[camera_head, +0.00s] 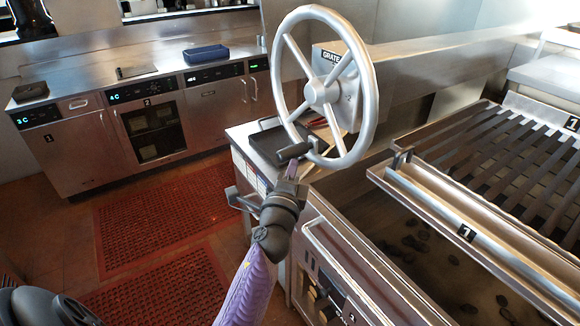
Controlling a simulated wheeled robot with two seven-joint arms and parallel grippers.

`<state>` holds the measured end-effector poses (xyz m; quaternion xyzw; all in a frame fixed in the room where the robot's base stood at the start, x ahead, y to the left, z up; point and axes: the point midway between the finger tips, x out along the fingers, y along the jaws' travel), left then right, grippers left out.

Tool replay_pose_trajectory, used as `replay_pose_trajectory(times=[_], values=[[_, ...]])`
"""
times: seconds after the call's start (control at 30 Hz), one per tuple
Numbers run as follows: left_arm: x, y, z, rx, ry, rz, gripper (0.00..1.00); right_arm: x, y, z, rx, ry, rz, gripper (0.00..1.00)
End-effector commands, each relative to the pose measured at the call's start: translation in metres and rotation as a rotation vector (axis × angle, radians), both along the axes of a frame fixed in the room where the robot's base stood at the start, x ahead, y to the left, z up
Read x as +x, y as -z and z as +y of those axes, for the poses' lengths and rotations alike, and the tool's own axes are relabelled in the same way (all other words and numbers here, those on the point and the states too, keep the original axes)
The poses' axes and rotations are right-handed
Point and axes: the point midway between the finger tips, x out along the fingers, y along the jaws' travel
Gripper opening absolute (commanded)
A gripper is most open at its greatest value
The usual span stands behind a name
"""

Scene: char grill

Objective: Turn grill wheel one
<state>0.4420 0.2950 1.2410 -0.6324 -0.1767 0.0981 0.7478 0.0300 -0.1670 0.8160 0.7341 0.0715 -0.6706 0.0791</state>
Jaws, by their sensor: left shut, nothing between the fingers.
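A large silver grill wheel (371,88) with several spokes and a central hub stands upright in the middle of the camera_head view. Its mount is on the housing marked "GRATE". My left gripper (303,151) reaches up from below on a purple-sleeved arm and is at the lower left part of the wheel rim. Its fingers are shut with nothing held, and I cannot tell whether they touch the rim. The grill grate (500,170), tagged 1, slopes at the right above a bed with dark coals. My right gripper is not in view.
A black tray (268,146) and a red-handled item lie on the counter behind the wheel. A steel front rail (365,270) edges the grill. Steel cabinets (88,148) with a blue tray (206,53) stand at the back left. Red floor mats (160,215) lie on open floor.

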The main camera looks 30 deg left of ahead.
Motion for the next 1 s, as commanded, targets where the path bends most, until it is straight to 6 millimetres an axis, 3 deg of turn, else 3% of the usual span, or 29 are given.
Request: replay_pose_trajectory(times=[0.43,0.7,1.0], values=[[-0.001,-0.001,-0.002,0.000,0.000,-0.001,0.00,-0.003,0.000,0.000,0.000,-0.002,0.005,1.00],[0.007,0.005,0.016,0.083,-0.002,-0.035,0.00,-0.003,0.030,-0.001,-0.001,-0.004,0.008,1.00],[0.006,-0.002,0.018,0.085,-0.007,-0.038,0.00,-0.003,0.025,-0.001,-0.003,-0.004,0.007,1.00]])
